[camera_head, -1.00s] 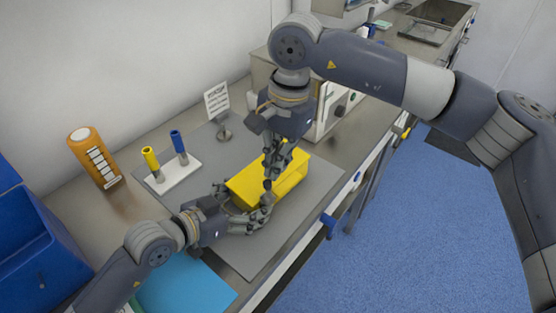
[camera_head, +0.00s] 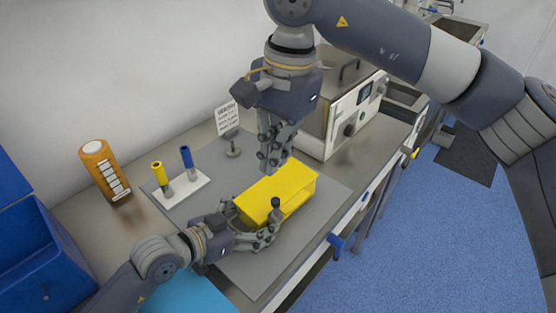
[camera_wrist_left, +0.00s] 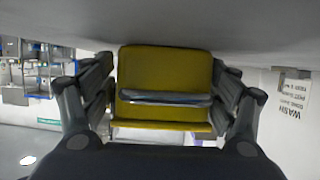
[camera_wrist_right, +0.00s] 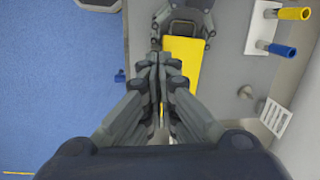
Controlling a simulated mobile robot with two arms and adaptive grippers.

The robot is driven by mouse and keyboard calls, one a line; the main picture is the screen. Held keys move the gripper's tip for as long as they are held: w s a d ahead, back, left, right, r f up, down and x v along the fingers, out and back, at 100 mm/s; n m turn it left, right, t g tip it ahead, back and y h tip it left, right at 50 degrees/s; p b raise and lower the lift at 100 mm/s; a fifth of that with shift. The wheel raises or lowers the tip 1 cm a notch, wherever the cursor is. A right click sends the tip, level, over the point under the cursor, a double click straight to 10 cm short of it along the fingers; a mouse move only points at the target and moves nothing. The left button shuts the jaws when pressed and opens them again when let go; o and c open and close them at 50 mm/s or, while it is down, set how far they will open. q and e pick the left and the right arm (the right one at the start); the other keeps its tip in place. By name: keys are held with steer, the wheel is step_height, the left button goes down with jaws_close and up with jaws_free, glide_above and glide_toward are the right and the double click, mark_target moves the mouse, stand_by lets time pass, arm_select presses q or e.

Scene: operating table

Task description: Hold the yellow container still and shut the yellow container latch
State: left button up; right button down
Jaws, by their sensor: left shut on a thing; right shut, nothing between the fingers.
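My right gripper (camera_head: 275,166) is shut and empty, pointing down at the container's back edge in the head view. In the right wrist view its closed fingers (camera_wrist_right: 158,62) overlap the container (camera_wrist_right: 182,58). I cannot make out the latch clearly.
A white rack (camera_head: 183,190) with a yellow and a blue tube stands behind the container. An orange bottle (camera_head: 104,170) and blue bins (camera_head: 40,245) are at the left. A sign (camera_head: 228,118) and a white machine (camera_head: 350,112) stand at the back. The mat's front right is clear.

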mark_target(276, 197)
steer(key=c, duration=2.4)
jaws_free()
steer(key=c, duration=1.6)
jaws_free()
steer(key=shift+m, duration=0.3)
steer(key=shift+o, duration=0.2)
step_height(276, 197, down, 12)
steer(key=m, duration=0.4)
steer(key=m+h, duration=0.1)
steer(key=m, duration=0.3)
steer(key=shift+w+d+f+t, duration=0.1)
steer(key=shift+w+f+t, duration=0.05)
steer(key=shift+t, duration=0.25)
jaws_close()
